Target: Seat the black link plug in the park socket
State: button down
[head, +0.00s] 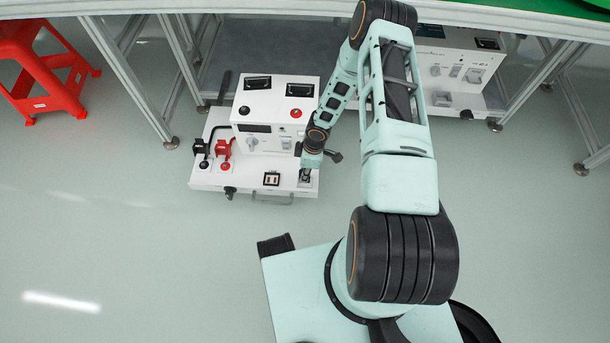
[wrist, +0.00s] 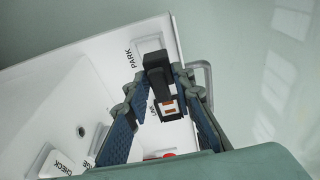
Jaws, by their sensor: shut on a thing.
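The black link plug (wrist: 158,75) is between the two fingers of my gripper (wrist: 156,82) in the wrist view. My gripper is shut on it. The park socket (wrist: 149,45) is a pale framed recess beside the PARK lettering, and the plug's far end overlaps its near edge. I cannot tell whether plug and socket touch. In the head view my gripper (head: 305,174) is low over the right front corner of the white panel (head: 240,187), and it hides the plug and much of the socket there.
A black-framed socket (head: 271,179) lies left of my gripper, with a handle (head: 272,202) in front. A white box (head: 270,110) rises behind. A red stool (head: 42,70) is far left. Open floor lies in front.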

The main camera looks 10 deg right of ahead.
jog(key=shift+w+d+f, duration=0.15)
jog(key=shift+w+f, duration=0.3)
jog(key=shift+f, duration=0.15)
jog(key=shift+f+b, duration=0.9)
jog(key=shift+f, duration=0.5)
jog(key=shift+f, duration=0.1)
jog(key=shift+f, duration=0.15)
jog(key=c, duration=1.7)
grip_release()
jog(key=shift+o, duration=0.2)
jog(key=shift+r, duration=0.2)
jog(key=r+p, duration=0.1)
jog(key=r, duration=0.3)
jog(key=d+r+p, duration=0.1)
jog(key=r+p, duration=0.1)
jog(key=r, duration=0.2)
jog(key=r+p, duration=0.1)
jog(key=r, duration=0.3)
jog(key=shift+s+d, duration=0.3)
jog(key=shift+d, duration=0.05)
